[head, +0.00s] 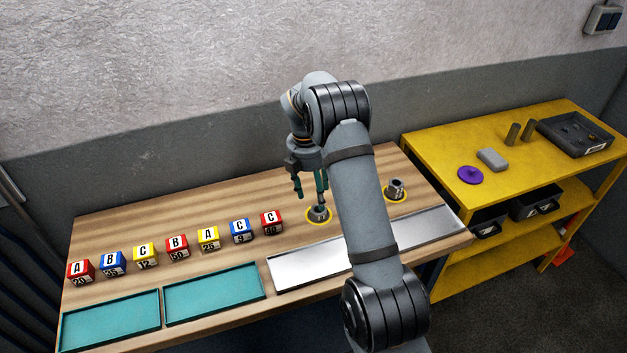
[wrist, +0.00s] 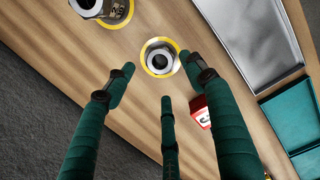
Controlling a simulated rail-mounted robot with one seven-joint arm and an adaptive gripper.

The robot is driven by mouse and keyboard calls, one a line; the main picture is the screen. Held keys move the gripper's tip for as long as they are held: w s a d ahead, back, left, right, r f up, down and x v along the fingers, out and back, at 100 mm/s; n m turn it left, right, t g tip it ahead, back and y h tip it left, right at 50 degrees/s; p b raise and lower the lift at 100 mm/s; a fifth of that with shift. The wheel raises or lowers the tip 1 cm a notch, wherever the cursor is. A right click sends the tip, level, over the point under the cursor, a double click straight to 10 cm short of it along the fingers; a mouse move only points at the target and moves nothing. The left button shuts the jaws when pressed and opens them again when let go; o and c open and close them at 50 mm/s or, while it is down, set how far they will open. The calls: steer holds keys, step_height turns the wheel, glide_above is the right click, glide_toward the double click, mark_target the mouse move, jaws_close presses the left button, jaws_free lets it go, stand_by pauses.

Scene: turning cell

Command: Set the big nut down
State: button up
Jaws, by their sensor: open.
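A grey metal nut-like piece (head: 319,213) stands on a yellow ring mark on the wooden bench; in the wrist view it (wrist: 160,58) shows its round dark bore. A second metal piece (head: 395,188) stands on another yellow ring to the right; the wrist view cuts it off (wrist: 90,8) at the top edge. I cannot tell surely which is the big nut. My three-fingered gripper (head: 310,190) is open and empty, its green fingers pointing down close above the first piece. In the wrist view the fingertips (wrist: 158,88) are spread near that piece.
Several lettered cubes (head: 178,246) stand in a row on the left. Two teal trays (head: 212,291) and a silver tray (head: 305,268) lie along the front edge. A yellow shelf (head: 545,170) on the right bears a purple knobbed disc (head: 470,175) and a dark tray (head: 545,122).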

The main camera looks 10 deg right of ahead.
mark_target(313, 211)
step_height(313, 211, up, 6)
steer(key=shift+a, duration=0.35)
